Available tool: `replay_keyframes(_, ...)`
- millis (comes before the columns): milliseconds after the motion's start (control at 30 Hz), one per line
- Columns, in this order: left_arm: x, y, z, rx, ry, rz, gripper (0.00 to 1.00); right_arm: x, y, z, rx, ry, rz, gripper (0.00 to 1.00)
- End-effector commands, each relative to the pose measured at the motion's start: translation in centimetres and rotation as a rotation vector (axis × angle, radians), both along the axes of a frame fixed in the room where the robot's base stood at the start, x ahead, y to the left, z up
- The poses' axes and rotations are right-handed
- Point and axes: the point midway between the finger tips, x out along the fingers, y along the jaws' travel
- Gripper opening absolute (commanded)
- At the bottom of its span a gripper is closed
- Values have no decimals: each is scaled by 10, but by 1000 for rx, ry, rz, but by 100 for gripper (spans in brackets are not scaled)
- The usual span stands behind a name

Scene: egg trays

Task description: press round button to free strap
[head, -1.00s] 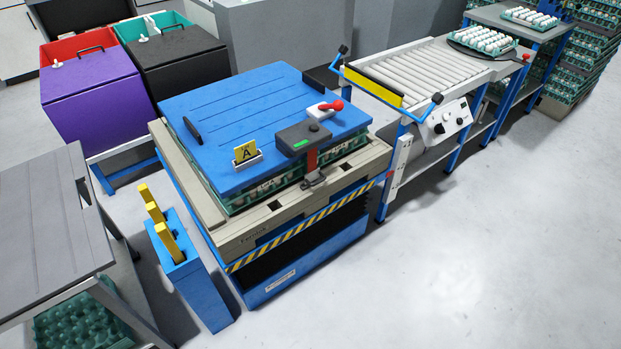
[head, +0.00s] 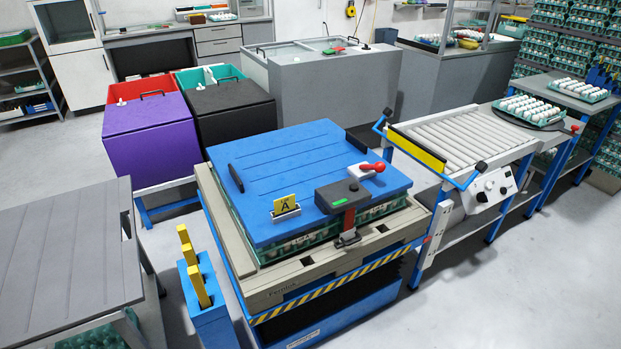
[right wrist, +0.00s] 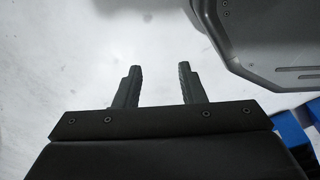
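In the head view a blue lid (head: 290,165) lies on green egg trays (head: 290,245) on a beige pallet (head: 285,288). A dark box (head: 342,195) with a green display sits at the lid's front edge. A red-brown strap (head: 348,222) runs down from it to a metal catch (head: 347,238) by the pallet. The strap looks fastened. I cannot make out a round button clearly on the box. My right gripper (right wrist: 159,72) is open and empty over pale floor in the right wrist view. My left gripper is not in view.
A red-knobbed lever (head: 372,168) and a yellow "A" card (head: 285,205) are on the lid. A blue holder (head: 207,300) with yellow tags stands at front left. A roller conveyor (head: 465,140) stands to the right. The floor at lower right is clear.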

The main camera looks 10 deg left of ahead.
Motion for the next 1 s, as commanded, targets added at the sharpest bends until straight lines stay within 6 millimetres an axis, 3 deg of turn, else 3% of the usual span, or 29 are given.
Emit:
replay_keyframes(400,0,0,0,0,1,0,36,1,0,0,0,-2,0,36)
replay_keyframes(700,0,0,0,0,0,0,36,1,0,0,0,-2,0,0)
replay_keyframes(1000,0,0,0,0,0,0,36,1,0,0,0,-2,0,0)
